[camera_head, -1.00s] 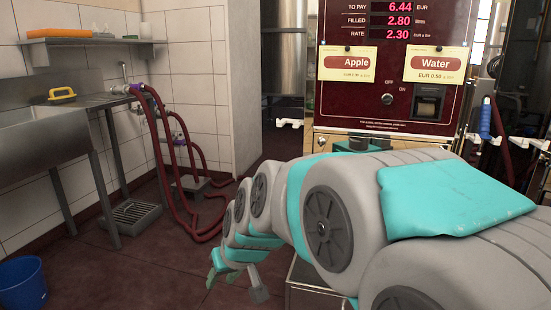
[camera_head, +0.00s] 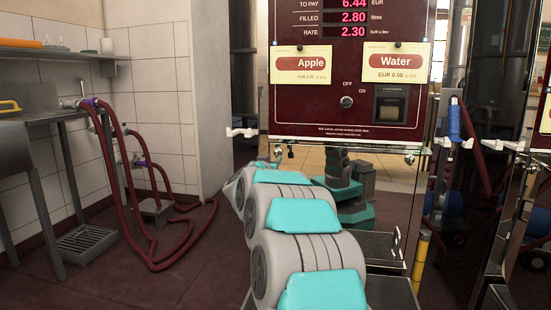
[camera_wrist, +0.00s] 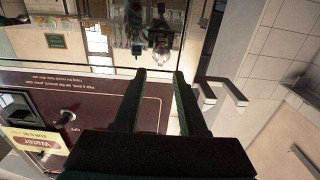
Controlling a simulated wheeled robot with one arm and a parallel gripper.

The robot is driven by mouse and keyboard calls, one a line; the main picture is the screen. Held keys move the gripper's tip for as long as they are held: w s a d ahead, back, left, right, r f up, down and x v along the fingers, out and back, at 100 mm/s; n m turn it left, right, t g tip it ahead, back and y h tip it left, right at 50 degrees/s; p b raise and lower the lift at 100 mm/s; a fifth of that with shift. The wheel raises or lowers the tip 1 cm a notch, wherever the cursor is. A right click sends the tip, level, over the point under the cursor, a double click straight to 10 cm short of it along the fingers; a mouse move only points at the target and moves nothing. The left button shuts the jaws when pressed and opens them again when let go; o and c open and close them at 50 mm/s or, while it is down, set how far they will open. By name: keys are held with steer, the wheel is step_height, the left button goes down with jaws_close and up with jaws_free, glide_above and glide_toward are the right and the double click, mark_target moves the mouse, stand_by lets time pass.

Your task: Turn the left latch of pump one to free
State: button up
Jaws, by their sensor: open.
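Pump one, by its place before me, is the dark red panel (camera_head: 345,110) with Apple and Water labels. A small metal latch (camera_head: 278,153) hangs under its lower left corner, small in the head view. A similar one (camera_head: 409,158) is under the lower right corner. The wrist view is upside down; there a metal knob (camera_wrist: 161,46), seemingly the left latch, is just beyond the fingertips. My gripper (camera_wrist: 159,75) is open and empty, its two dark fingers pointing at that knob with a gap to it. In the head view my arm hides the gripper.
A white bracket (camera_head: 242,132) juts from the panel's left side; it looks dark in the wrist view (camera_wrist: 222,92). Red hoses (camera_head: 125,190) lie by the left wall.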

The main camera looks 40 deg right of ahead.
mark_target(276, 153)
steer(key=shift+x, duration=3.35)
steer(key=shift+a, duration=0.1)
jaws_close()
